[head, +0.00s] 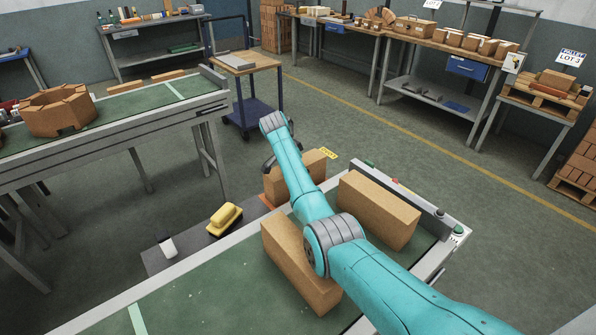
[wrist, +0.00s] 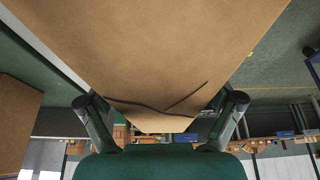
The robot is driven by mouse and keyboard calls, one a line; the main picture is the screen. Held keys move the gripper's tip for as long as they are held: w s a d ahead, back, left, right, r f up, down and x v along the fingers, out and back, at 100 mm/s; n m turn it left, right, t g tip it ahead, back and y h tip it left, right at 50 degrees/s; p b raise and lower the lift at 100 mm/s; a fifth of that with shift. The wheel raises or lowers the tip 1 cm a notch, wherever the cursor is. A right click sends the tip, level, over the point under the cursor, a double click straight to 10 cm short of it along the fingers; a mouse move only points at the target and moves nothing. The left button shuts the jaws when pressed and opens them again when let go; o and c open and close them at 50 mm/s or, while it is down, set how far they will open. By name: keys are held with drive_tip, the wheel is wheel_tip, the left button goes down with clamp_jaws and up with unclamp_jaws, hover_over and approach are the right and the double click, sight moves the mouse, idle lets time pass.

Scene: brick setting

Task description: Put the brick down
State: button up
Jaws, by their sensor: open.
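A tan brick (head: 312,172) stands on an orange patch (head: 268,201) at the far end of the grey side shelf, beside the green belt. My gripper (head: 270,160) is at this brick, mostly hidden behind my teal arm. In the wrist view, a large tan brick face (wrist: 150,50) with dark crack lines fills the upper middle. The fingers of my gripper (wrist: 160,103) are spread, one on each side of it. I cannot tell whether they touch it.
Two more tan bricks stand on the green belt, one left (head: 290,262) and one right (head: 380,208) of my arm. The belt's left front is clear.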

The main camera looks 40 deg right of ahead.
drive_tip(key=shift+r, duration=0.15)
drive_tip(key=v, duration=1.2)
